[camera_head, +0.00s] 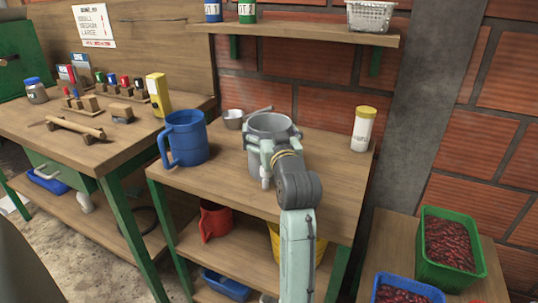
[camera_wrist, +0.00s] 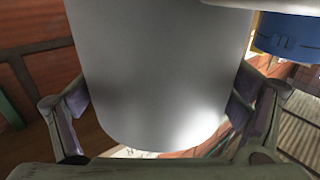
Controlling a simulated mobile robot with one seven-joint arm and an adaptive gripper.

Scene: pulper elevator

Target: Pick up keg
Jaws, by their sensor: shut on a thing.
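The keg (camera_head: 270,125) is a grey, open-topped metal cylinder near the back of the middle wooden bench. My gripper (camera_head: 268,147) has its fingers around the keg's near side, and my arm and wrist hide its lower part. In the wrist view the keg (camera_wrist: 165,70) is a large smooth grey cylinder filling the space between the two fingers. One finger lies against each side of it. I cannot tell whether its base touches the bench top.
A blue jug (camera_head: 185,140) stands left of the keg, with a small metal pot (camera_head: 233,119) behind. A yellow-lidded bottle (camera_head: 362,129) stands to the right. A wooden shelf (camera_head: 300,35) hangs above. A green crate (camera_head: 449,250) of red fruit sits lower right.

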